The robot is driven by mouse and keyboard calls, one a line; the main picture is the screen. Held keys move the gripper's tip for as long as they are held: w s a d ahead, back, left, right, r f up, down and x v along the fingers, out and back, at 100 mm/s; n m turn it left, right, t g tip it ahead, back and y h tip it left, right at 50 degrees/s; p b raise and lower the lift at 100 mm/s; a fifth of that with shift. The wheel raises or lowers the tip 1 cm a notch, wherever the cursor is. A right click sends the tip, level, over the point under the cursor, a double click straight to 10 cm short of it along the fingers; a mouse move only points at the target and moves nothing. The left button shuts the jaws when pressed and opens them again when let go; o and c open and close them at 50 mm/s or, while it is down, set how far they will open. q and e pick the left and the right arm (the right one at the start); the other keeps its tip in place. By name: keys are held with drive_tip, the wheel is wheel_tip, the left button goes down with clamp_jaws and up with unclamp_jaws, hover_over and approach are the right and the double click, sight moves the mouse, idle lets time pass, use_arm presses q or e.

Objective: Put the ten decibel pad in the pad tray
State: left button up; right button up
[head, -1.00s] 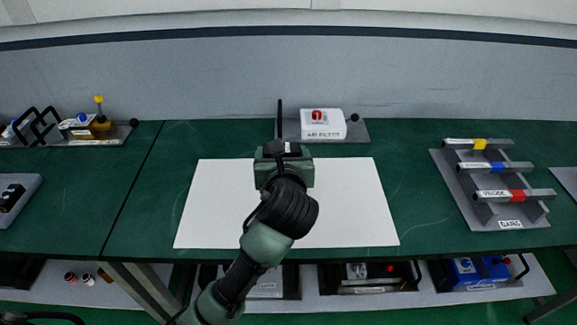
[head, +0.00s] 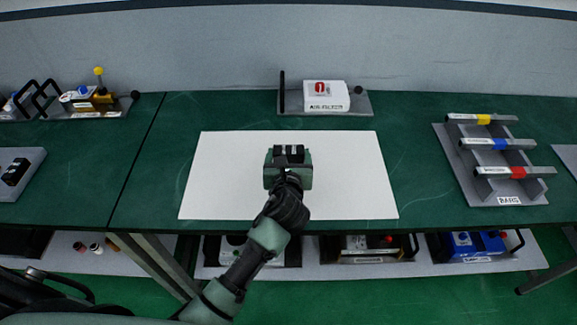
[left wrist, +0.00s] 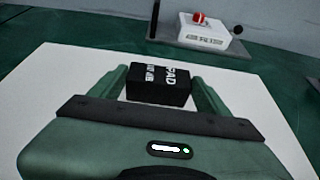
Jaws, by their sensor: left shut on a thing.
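My left gripper (head: 288,152) is over the white mat in the middle of the bench. It is shut on a black block, the pad (left wrist: 160,84), with white lettering that reads "PAD". The rest of the lettering is too small to read surely, so I cannot confirm ten decibels. The pad sits between both green fingers in the left wrist view (left wrist: 160,95). I cannot make out a tray labelled for pads. A grey board (head: 32,160) at the left edge carries a similar black block (head: 16,172). My right gripper is not in view.
A grey stand with a white air filter box (head: 326,96) and a dark post is at the back. A grey rack of bars (head: 490,185) stands at the right. A yellow-knobbed device (head: 98,90) is back left. The white mat (head: 350,190) is clear around my gripper.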

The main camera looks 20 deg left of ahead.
use_arm(q)
drive_tip(key=shift+f, duration=2.15)
drive_tip(key=o, duration=1.5)
drive_tip(key=shift+f, duration=0.1)
